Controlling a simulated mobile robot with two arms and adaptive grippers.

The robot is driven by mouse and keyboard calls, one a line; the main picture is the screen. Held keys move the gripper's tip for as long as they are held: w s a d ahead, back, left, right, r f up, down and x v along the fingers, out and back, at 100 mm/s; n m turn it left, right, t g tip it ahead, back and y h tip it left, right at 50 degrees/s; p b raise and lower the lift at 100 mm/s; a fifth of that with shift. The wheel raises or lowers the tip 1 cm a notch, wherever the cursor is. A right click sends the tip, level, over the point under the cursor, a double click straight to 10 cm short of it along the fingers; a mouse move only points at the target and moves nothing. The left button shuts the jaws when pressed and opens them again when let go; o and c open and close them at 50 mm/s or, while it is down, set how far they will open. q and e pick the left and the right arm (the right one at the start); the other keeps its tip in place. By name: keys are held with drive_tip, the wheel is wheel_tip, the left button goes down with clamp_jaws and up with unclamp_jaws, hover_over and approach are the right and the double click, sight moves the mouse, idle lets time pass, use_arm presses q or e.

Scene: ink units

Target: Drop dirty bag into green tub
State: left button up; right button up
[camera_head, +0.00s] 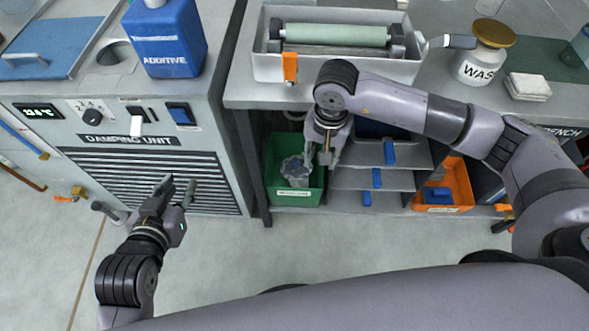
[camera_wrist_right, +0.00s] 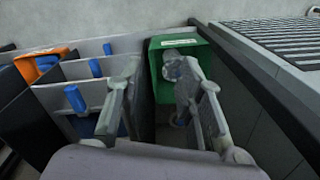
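The dirty bag, a crumpled grey bundle (camera_head: 294,168), is within the green tub (camera_head: 313,193) under the bench in the head view. In the right wrist view the bag (camera_wrist_right: 174,68) shows inside the tub (camera_wrist_right: 158,88), close to one finger; whether they touch I cannot tell. My right gripper (camera_head: 323,160) is open above the tub's right side, its fingers wide apart with nothing between them; they also show in the right wrist view (camera_wrist_right: 166,80). My left gripper (camera_head: 178,188) is open and empty before the damping unit's grille.
Grey shelves with blue-handled items (camera_head: 376,178) stand right of the tub, then an orange bin (camera_head: 458,190). A tray with a green roller (camera_head: 335,35), a WAS-labelled jar (camera_head: 486,55) and a blue additive container (camera_head: 165,38) stand above. The floor (camera_head: 240,250) in front is clear.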

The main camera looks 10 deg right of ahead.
drive_tip(key=shift+s+d+r+n+p, duration=0.1)
drive_tip(key=shift+r+n+p, duration=0.1)
drive_tip(key=shift+r, duration=0.35)
drive_tip(key=shift+s+d+r+n+p, duration=0.1)
drive_tip(key=shift+s+r+p, duration=0.05)
drive_tip(key=shift+r, duration=0.4)
drive_tip(key=shift+s+r+n+p, duration=0.1)
drive_tip(key=shift+r+p, duration=0.1)
drive_tip(key=shift+r, duration=0.35)
